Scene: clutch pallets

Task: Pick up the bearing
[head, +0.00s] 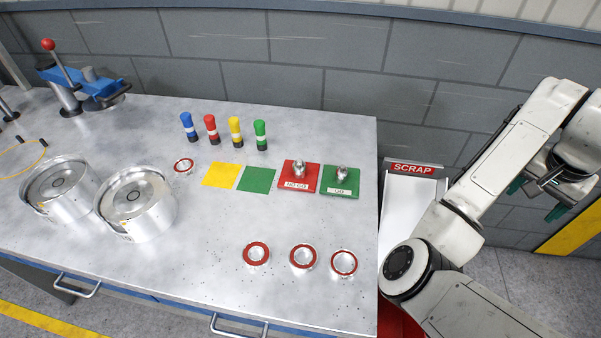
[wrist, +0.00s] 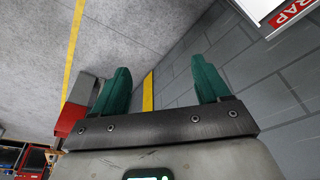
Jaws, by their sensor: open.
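Three red-sealed metal ring bearings lie in a row near the front right of the workbench: a left one (head: 256,244), a middle one (head: 303,246) and a right one (head: 344,254). Another similar bearing (head: 184,165) lies farther back, left of the yellow square. I cannot tell which one the task means. My gripper (head: 537,200) is off the bench to the right, well away from all the bearings. In the wrist view its two green fingers (wrist: 162,80) are spread apart with nothing between them. That view shows floor and wall, no bearing.
The workbench (head: 225,205) also holds two metal housings (head: 138,225), a lever press (head: 80,90), several coloured markers (head: 211,128), and red (head: 283,186) and green (head: 329,190) gauge blocks. A scrap chute (head: 408,195) stands at the bench's right edge.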

